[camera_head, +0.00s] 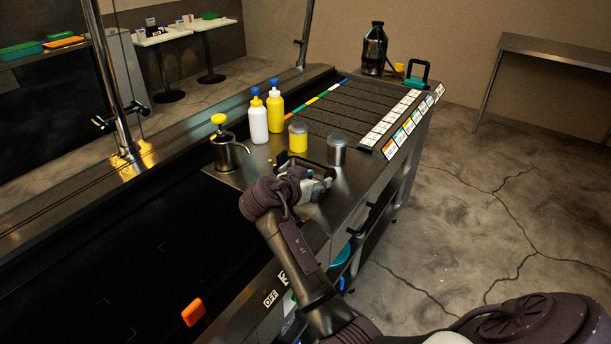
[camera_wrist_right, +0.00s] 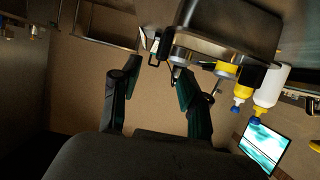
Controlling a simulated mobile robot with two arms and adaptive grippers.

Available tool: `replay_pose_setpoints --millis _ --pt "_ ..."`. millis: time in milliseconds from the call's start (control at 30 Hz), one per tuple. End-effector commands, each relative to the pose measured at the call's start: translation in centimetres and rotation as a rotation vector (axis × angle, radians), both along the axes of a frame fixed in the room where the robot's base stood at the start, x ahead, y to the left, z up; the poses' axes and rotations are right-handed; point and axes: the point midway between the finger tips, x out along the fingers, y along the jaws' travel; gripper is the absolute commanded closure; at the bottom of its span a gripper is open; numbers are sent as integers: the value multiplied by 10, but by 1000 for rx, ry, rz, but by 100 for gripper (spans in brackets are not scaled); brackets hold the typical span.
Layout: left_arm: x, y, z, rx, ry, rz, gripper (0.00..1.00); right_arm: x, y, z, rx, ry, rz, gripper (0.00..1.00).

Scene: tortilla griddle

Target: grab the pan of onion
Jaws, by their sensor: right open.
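No pan can be made out clearly as the onion one, and I see no onion. A dark, metal-rimmed rectangular pan or opening (camera_head: 289,163) lies in the steel counter just behind my right gripper (camera_head: 318,186), partly hidden by it. In the right wrist view, a rounded steel body (camera_wrist_right: 215,25), perhaps a pan, shows at the top; its contents are hidden. My right gripper's fingers (camera_wrist_right: 157,82) are spread with nothing between them. In the head view the gripper is low over the counter's near right part; I cannot tell whether it touches anything. My left gripper is not in view.
A white bottle (camera_head: 258,121), a yellow bottle (camera_head: 275,112), a yellow jar (camera_head: 298,140) and a grey-lidded jar (camera_head: 337,153) stand behind the gripper. A yellow-knobbed metal pot (camera_head: 226,153) is to its left. An orange object (camera_head: 193,312) lies on the dark griddle.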

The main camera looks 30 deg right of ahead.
Motion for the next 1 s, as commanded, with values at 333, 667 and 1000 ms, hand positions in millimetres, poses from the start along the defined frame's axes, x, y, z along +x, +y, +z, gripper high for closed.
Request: replay_pose_setpoints --millis 333,667,1000 --pt "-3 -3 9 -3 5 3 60 13 -30 -12 -1 1 -1 55" --pt "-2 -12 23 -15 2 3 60 30 -65 -31 0 1 -1 55" --pt "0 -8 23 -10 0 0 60 31 -67 -33 0 -1 1 67"
